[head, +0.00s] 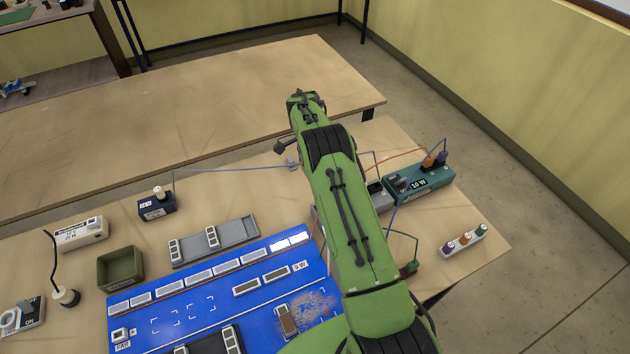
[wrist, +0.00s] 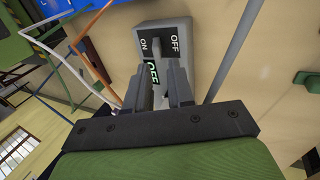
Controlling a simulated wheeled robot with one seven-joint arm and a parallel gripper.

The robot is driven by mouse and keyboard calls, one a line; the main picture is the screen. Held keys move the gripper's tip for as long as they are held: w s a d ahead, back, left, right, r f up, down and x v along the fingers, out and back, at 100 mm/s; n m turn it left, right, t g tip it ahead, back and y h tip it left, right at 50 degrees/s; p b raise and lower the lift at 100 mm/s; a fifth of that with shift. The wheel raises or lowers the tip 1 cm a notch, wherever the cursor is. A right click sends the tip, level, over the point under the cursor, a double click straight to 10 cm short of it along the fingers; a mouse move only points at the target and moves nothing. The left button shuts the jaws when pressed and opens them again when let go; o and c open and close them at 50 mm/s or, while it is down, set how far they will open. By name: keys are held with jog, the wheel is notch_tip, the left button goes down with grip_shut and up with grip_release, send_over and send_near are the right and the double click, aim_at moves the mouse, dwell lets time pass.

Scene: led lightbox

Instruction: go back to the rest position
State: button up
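My gripper (wrist: 156,78) shows in the wrist view with its two dark fingers apart and a gap between them. Just beyond the fingertips is a grey switch box (wrist: 199,75) with a black plate marked ON and OFF. A green label reading OFF shows in the gap. I cannot tell whether a finger touches the switch. In the head view my green arm (head: 345,210) stretches over the table, and its links hide the gripper. A grey box (head: 380,197) is partly hidden beside the arm there.
A blue panel (head: 180,310) with several white modules lies left of my arm. A teal 10 W box (head: 420,184) and a strip of coloured plugs (head: 464,241) stand at right. Thin wires run close around my arm. A green bin (head: 120,269) stands at left. The back table (head: 200,105) is clear.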

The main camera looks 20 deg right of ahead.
jog(key=shift+s+d+r, duration=0.1)
jog(key=shift+s+d, duration=0.05)
jog(key=shift+s, duration=0.15)
jog(key=shift+w, duration=0.1)
